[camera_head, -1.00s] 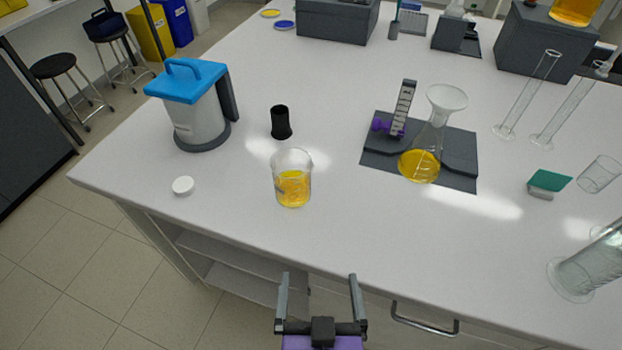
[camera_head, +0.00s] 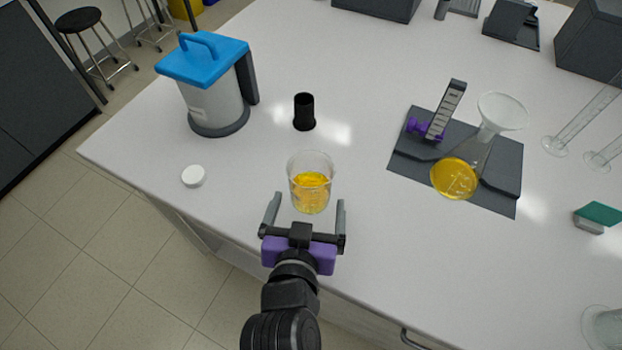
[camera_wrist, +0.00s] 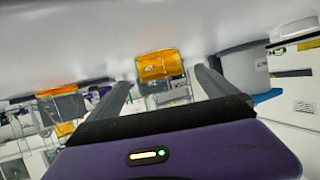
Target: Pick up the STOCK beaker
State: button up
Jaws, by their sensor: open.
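A clear glass beaker (camera_head: 310,190) with yellow-orange liquid stands upright on the white bench near its front edge. No label on it is readable. My gripper (camera_head: 305,206) is open, its two fingers pointing at the beaker from the front, one toward each side. In the head view the fingertips are close to the beaker's near side; I cannot tell whether they reach around it. In the wrist view a beaker with orange liquid (camera_wrist: 160,66) shows between the fingers (camera_wrist: 165,85), with no contact visible.
A blue-lidded grey container (camera_head: 212,95) stands at left, with a white cap (camera_head: 193,176) before it. A black cylinder (camera_head: 304,112) stands behind the beaker. At right, a flask of yellow liquid (camera_head: 456,178) rests at a dark mat (camera_head: 507,190). The bench between is clear.

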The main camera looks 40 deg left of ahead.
aim_at(313, 176)
jog(key=x, duration=0.3)
jog(key=p+x, duration=0.1)
jog(key=x, duration=0.1)
jog(key=shift+w+a+r, duration=0.1)
jog(key=shift+a+r, duration=0.05)
jog(key=shift+r, duration=0.1)
jog(key=shift+r, duration=0.1)
jog(key=c, duration=1.8)
jog(key=shift+r, duration=0.1)
jog(key=shift+r, duration=9.8)
